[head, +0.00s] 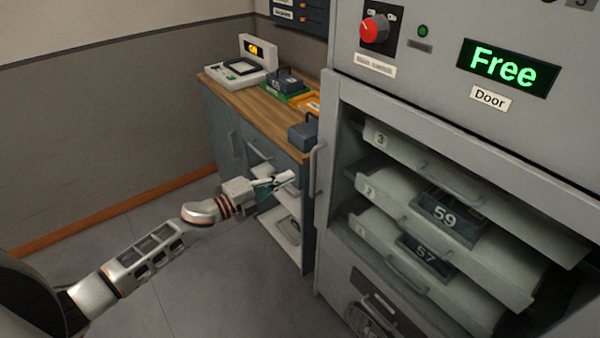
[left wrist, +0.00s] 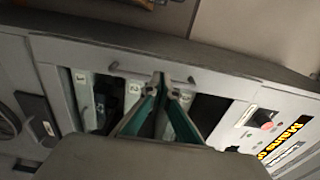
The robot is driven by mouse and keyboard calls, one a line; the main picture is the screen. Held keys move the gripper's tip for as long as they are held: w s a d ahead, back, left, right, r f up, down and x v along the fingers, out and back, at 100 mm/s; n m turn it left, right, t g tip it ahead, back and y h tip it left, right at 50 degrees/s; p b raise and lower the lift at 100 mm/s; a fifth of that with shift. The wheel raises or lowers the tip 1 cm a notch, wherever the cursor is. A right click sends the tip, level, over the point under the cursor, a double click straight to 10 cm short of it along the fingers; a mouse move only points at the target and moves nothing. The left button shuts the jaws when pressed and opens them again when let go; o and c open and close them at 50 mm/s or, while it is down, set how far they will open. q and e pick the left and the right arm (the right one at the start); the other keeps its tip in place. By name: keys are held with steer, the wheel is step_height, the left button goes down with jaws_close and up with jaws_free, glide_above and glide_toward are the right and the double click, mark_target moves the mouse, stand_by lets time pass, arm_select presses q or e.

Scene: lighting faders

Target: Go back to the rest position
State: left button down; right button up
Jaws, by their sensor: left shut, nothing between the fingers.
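My left gripper (head: 283,181) reaches in from the left in the head view, in front of the low bench cabinet (head: 222,130) and left of the big grey cabinet (head: 323,215). Its teal-lined fingers are shut with nothing between them. In the left wrist view the fingertips (left wrist: 163,80) meet at the middle, with a grey cabinet front and its slots behind them. No touch with any cabinet can be made out. My right gripper is not in view.
The grey cabinet holds numbered trays (head: 440,165), with blocks marked 59 (head: 447,215) and 57 (head: 424,252). Above are a red knob (head: 374,30) and a green "Free" display (head: 503,68). The wooden benchtop (head: 250,110) carries several devices. Floor (head: 200,290) at the left is clear.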

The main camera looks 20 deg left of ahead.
arm_select(q)
steer(key=v, duration=0.5)
steer(key=shift+d, duration=0.1)
steer(key=s+d+f+n+g+y, duration=0.2)
steer(key=s+d+f+n+y, duration=0.1)
steer(key=s+f+n, duration=0.7)
steer(key=s+d+f+n+g+y, duration=0.1)
steer(key=s+d+f+n+y, duration=0.3)
steer(key=s+f+n, duration=0.6)
steer(key=shift+s+d+f+n+g+y, duration=0.3)
steer(key=shift+s+f, duration=0.85)
steer(key=shift+s, duration=2.15)
